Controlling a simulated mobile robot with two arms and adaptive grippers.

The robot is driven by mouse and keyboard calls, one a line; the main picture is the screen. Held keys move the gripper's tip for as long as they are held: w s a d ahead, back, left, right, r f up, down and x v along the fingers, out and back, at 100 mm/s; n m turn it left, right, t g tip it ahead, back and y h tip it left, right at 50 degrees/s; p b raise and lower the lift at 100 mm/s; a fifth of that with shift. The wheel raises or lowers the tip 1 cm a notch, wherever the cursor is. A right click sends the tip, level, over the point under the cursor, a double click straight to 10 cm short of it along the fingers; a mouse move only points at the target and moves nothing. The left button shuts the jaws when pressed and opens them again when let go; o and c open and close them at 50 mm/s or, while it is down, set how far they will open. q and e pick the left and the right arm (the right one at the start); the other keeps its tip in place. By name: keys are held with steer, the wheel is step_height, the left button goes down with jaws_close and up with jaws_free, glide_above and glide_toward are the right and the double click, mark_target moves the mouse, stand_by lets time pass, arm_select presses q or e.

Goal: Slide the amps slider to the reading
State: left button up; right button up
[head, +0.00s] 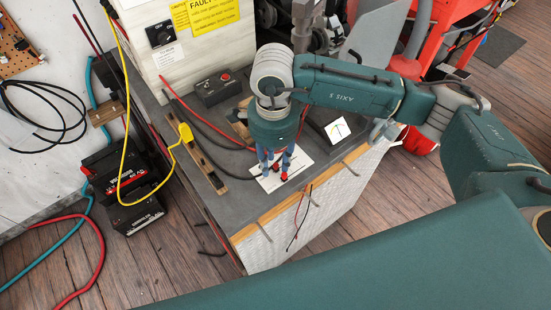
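My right gripper (275,174) points down over a white card (300,160) near the front of the grey bench top. Its two blue fingers stand apart. Small red parts (284,178) show between and beside the fingertips; I cannot tell whether the fingers touch them. The amps slider and its scale cannot be made out for certain; the fingers cover part of the card, and no reading is legible. My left gripper is not in view.
A dark box with a red button (217,88) sits behind the gripper. A wooden strip (203,160) with a yellow-handled clamp (185,132) lies to the left. A small tilted white display (337,130) stands to the right. Thin wires (299,215) hang over the front edge.

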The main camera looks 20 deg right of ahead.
mark_target(274, 166)
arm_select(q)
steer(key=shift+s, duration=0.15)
arm_select(e)
steer(key=shift+d+r, duration=0.1)
step_height(274, 166, up, 12)
stand_by(0.4)
steer(key=shift+f, duration=0.2)
